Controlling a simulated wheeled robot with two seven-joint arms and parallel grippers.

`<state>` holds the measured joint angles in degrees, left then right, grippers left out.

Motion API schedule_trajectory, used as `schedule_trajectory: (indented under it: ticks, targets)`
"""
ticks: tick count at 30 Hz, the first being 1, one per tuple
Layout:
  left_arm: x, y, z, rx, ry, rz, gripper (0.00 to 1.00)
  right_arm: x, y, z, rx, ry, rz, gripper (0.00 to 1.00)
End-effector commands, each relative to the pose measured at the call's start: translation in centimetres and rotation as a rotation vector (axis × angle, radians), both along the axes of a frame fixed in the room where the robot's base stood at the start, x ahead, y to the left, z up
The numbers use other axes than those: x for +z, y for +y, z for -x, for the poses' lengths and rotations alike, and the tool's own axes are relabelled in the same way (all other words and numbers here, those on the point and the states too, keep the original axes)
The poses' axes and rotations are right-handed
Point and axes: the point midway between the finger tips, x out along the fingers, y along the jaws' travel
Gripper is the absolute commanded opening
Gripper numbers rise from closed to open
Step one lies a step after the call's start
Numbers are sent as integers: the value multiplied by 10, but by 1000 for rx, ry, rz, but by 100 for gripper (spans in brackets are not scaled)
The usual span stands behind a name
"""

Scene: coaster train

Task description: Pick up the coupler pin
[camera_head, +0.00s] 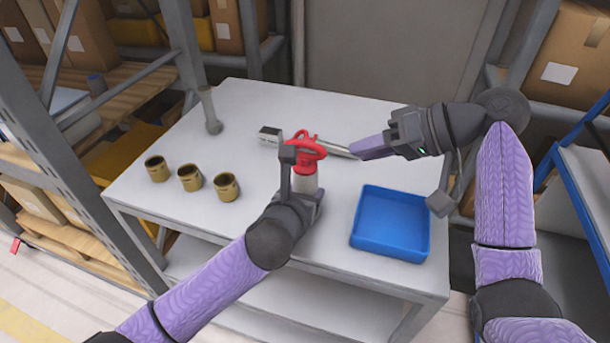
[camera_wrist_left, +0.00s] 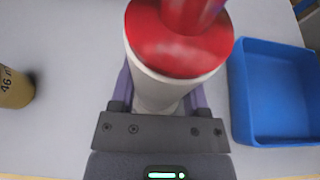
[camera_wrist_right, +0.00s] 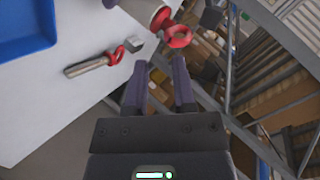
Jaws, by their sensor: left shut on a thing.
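The coupler pin appears to be the thick white cylinder with a red top and red loop (camera_head: 306,165), upright in my left gripper (camera_head: 302,190). The left wrist view shows its red top (camera_wrist_left: 180,45) and white body between the shut jaws. I cannot tell whether its lower end touches the table. My right gripper (camera_head: 358,150) points left towards the red loop from the right side. In the right wrist view its fingers (camera_wrist_right: 158,75) are apart with nothing between them, and the red loop (camera_wrist_right: 178,38) is just beyond them.
A silver tool (camera_wrist_right: 90,66) with a red collar lies on the white table (camera_head: 240,115) behind the pin. Several brass cups, one here (camera_head: 190,178), stand at left. A blue tray (camera_head: 390,225) is at right. A grey post (camera_head: 209,110) stands at the back left.

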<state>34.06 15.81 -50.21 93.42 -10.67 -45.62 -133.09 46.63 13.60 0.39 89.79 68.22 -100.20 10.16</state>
Motion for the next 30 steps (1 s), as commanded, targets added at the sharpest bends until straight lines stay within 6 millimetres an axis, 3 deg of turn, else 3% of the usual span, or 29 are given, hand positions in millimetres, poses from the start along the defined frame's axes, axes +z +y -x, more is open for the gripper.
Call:
schedule_trajectory:
  ticks: [9, 15, 20, 25, 30]
  targets:
    - [0, 0, 0, 0, 1, 0, 0, 14, -15, 6, -671, 1140, -487, 32]
    - [0, 0, 0, 0, 1, 0, 0, 20, -22, 8, -900, 1652, -668, 32]
    - [0, 0, 0, 0, 1, 0, 0, 19, -16, 7, -957, 1803, -709, 32]
    - [0, 0, 0, 0, 1, 0, 0, 7, 19, -4, -958, 1814, -710, 32]
    - [0, 0, 0, 0, 1, 0, 0, -1, 41, -12, -960, 1812, -711, 32]
